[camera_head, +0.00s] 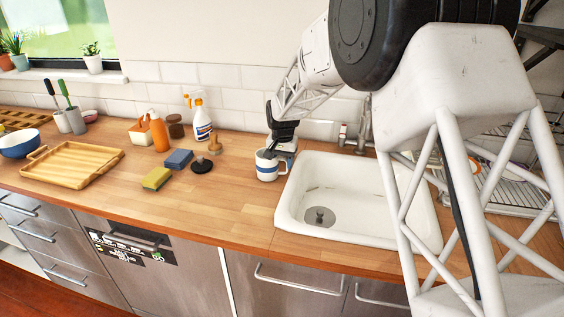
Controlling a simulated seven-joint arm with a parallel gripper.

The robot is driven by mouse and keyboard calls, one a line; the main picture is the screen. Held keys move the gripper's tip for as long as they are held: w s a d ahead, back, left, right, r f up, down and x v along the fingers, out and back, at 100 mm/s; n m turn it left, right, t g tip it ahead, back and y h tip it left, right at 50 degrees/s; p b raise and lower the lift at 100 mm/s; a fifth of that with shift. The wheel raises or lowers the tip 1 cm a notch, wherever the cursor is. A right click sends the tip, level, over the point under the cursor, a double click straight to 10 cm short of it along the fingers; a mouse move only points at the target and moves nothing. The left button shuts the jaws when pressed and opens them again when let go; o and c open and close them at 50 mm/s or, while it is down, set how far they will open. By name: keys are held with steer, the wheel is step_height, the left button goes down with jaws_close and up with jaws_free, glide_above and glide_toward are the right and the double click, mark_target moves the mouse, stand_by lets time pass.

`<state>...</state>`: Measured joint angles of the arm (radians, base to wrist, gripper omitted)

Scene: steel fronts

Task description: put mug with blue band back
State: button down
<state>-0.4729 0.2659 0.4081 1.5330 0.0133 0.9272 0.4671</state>
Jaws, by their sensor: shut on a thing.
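The white mug with a blue band (267,171) is upright at the left rim of the sink, on or just above the wooden counter; I cannot tell if it touches the wood. Its handle points right, toward the sink. My gripper (279,152) comes down from above and is shut on the mug at its upper right side. The fingertips are partly hidden by the mug and by the dark gripper body.
The white sink (284,215) is right of the mug, with a dish rack (510,185) beyond it. The front counter is clear.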

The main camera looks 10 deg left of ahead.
steer(key=shift+c, duration=2.4)
jaws_free()
steer(key=shift+f, duration=0.1)
steer(key=shift+r, duration=0.2)
step_height(320, 180, up, 12)
steer(key=shift+d, duration=0.15)
